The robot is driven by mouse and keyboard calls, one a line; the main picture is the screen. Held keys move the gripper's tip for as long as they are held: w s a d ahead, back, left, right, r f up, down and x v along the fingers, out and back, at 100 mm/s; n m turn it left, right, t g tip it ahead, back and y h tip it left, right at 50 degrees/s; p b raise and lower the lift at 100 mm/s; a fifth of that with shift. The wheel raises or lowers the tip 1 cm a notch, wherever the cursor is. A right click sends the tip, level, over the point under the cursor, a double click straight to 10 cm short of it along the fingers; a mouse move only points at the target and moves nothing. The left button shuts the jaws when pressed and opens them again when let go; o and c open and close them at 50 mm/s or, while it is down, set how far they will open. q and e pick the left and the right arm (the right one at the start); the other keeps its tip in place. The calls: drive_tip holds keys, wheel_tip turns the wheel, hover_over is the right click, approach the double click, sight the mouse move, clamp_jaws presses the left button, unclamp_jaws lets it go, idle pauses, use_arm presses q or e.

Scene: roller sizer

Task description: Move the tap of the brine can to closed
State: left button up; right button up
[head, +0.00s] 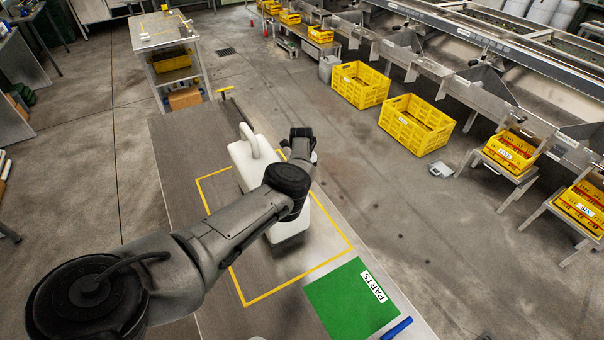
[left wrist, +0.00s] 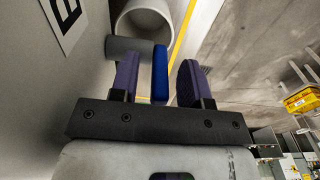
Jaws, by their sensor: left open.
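The brine can is a white jug (head: 238,160) with a top handle, standing upright on the long table inside a yellow outline. My left arm reaches across it and hides part of it. In the left wrist view, the can's pale wall with a printed label (left wrist: 66,20) is on the left. The tap's blue lever (left wrist: 160,72) stands between the two dark purple fingers of my open left gripper (left wrist: 158,78), nearer the left finger. A grey tap body (left wrist: 130,48) and a round white opening (left wrist: 145,22) lie just beyond. I cannot tell whether a finger touches the lever. My right gripper is not shown.
A green PARTS mat (head: 340,305) and a blue-handled item (head: 396,328) lie at the table's near right. A yellow-handled item (head: 226,91) is at its far end. Yellow crates (head: 415,125) stand on the floor at right. The floor beside the table is mostly clear.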

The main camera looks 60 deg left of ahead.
use_arm(q)
drive_tip(key=shift+r, duration=0.55)
wheel_tip(320, 180, up, 13)
drive_tip(key=shift+a+f, duration=0.15)
drive_tip(key=shift+a, duration=0.05)
idle(0.5)
